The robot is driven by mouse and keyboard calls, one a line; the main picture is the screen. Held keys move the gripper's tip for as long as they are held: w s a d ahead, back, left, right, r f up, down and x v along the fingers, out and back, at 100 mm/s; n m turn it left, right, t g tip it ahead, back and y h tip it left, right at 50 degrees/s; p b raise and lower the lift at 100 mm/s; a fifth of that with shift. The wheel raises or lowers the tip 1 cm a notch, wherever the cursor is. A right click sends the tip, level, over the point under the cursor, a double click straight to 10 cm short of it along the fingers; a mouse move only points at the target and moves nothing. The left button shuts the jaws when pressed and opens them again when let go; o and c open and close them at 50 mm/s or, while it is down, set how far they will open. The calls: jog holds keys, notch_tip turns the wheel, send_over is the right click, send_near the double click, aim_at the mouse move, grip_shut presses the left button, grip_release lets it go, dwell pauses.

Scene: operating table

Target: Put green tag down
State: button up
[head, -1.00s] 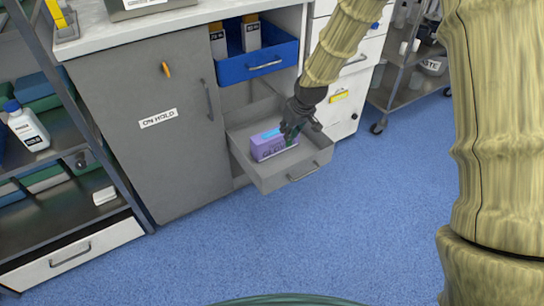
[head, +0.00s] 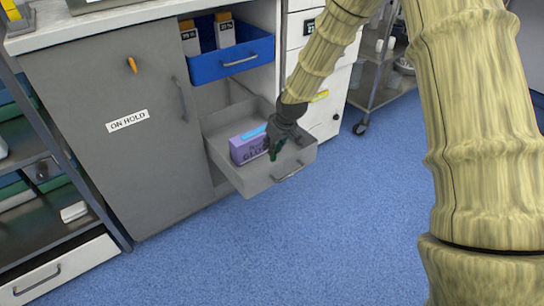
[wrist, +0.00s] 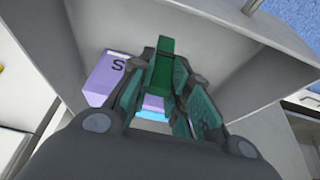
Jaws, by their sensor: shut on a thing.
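My gripper (head: 274,150) hangs over the open grey drawer (head: 262,182), fingers pointing down, just right of the purple glove box. In the wrist view my gripper (wrist: 158,98) is shut on the green tag (wrist: 161,62), which sticks out between the fingertips. The fingers hide part of the tag, and in the head view it is too small to make out clearly. I cannot tell whether the tag touches the drawer floor.
The purple glove box (head: 243,152) stands in the drawer's left part; it also shows in the wrist view (wrist: 103,78). A grey door (head: 105,125) marked "ON HOLD" is left. The blue floor in front is clear.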

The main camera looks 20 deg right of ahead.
jog(key=shift+f+b, duration=0.75)
jog(key=shift+f, duration=1.05)
jog(key=shift+f, duration=0.15)
jog(key=o, duration=0.8)
jog(key=shift+o, duration=0.2)
jog(key=p+v, duration=0.4)
jog(key=v, duration=0.8)
